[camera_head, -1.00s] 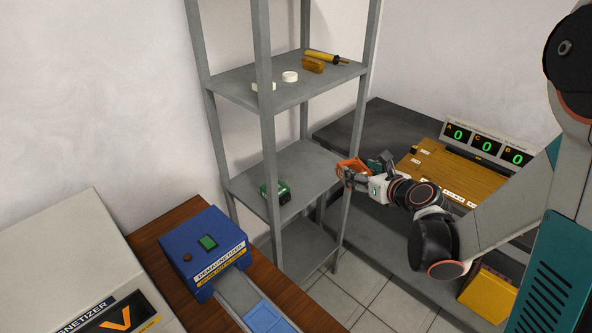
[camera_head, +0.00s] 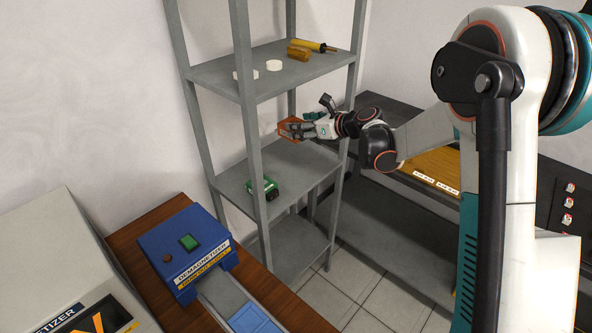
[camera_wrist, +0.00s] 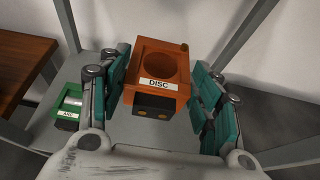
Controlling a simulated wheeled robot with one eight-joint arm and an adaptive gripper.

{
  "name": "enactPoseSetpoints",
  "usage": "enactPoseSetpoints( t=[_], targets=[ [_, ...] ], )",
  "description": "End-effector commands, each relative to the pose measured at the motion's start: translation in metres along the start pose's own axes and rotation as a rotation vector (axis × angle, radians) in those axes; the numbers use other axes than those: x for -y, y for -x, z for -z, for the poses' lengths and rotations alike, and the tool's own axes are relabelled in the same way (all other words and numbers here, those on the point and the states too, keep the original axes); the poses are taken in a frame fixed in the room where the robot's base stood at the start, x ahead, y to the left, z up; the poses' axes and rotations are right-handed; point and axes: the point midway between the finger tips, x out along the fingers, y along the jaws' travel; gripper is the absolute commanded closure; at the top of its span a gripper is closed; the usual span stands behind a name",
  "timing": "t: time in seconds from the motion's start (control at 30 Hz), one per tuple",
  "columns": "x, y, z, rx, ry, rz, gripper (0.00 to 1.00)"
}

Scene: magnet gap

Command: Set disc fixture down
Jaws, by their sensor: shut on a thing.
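The disc fixture (camera_wrist: 156,80) is an orange block with a round recess and a white label reading DISC. It sits between the teal finger pads of my gripper (camera_wrist: 160,92) in the wrist view. In the head view my gripper (camera_head: 300,130) is shut on the orange fixture (camera_head: 289,127), holding it above the middle shelf (camera_head: 300,165) of the grey rack. The fixture's underside and its height over the shelf are hard to judge.
A green fixture (camera_head: 262,188) stands on the same shelf; its label is partly readable in the wrist view (camera_wrist: 68,107). Rack posts (camera_head: 245,100) stand close to my gripper. The upper shelf (camera_head: 265,85) holds white discs and yellow items. A blue demagnetizer (camera_head: 185,245) stands lower left.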

Motion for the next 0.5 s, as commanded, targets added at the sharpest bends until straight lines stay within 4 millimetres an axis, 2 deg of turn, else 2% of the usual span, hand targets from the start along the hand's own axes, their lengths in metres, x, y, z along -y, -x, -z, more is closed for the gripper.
enactPoseSetpoints(
  t=[0.03, 0.3, 0.5],
  targets=[
    [0.001, -0.007, 0.016, 0.001, -0.001, 0.001, 0.85],
    [0.001, -0.030, 0.073, 0.001, -0.001, 0.002, 0.85],
    [0.001, -0.042, 0.102, 0.001, -0.001, 0.002, 0.85]
  ],
)
